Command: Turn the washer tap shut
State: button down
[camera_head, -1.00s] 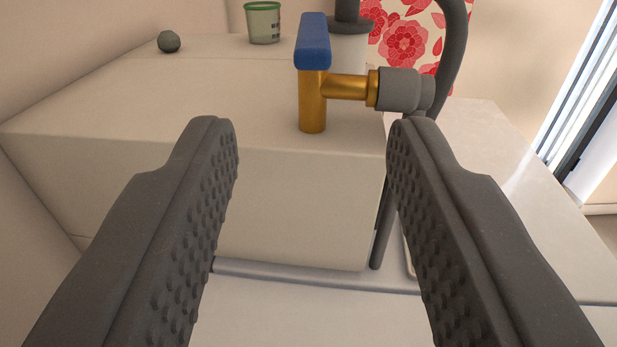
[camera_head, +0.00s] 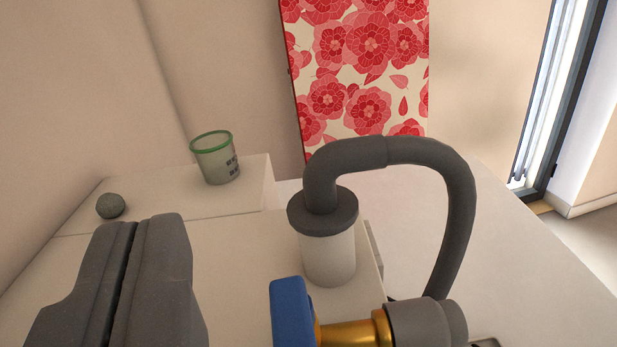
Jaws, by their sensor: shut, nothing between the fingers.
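The washer tap has a blue handle (camera_head: 291,312) and a brass body (camera_head: 350,333), at the bottom centre of the head camera view. Its lower part is cut off by the frame edge. A grey connector (camera_head: 425,322) sits on the right end of the brass. The blue handle stands upright in the picture, crosswise to the brass outlet. My gripper (camera_head: 137,232) is shut and empty at the lower left, to the left of the blue handle, with a visible gap between them.
A grey hose (camera_head: 455,200) arches from the connector side to a white cylinder (camera_head: 329,256) with a dark cap, behind the tap. A green-rimmed cup (camera_head: 217,160) and a grey ball (camera_head: 111,205) sit on the ledge at the back left. A floral panel (camera_head: 360,70) stands behind.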

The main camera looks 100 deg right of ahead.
jog(key=s+d+r+t+y, duration=0.2)
jog(key=d+r, duration=0.1)
jog(key=d, duration=0.9)
jog(key=s+d+t+y+b, duration=0.2)
jog(key=s+d+t+y, duration=0.1)
jog(key=s+d, duration=0.15)
jog(key=s+a+t+y, duration=0.1)
jog(key=s+a+f+t+y, duration=0.1)
jog(key=y, duration=0.1)
jog(key=s+a+n+t+y, duration=0.1)
jog(key=s+y, duration=0.1)
jog(key=shift+f+b, duration=0.2)
jog(key=shift+b, duration=0.2)
jog(key=s+a+f+m+t+y, duration=0.1)
jog(key=s+a+f+y, duration=0.1)
jog(key=s+a+y, duration=0.35)
jog(key=s+a+f+y, duration=0.2)
jog(key=s+a+y, duration=0.1)
jog(key=a, duration=0.6)
jog(key=w+r+x, duration=0.1)
jog(key=r+x, duration=0.1)
jog(key=x, duration=1)
jog(key=shift+w+d, duration=0.4)
jog(key=shift+w, duration=0.05)
jog(key=shift+f+h, duration=0.1)
jog(key=shift+h, duration=0.15)
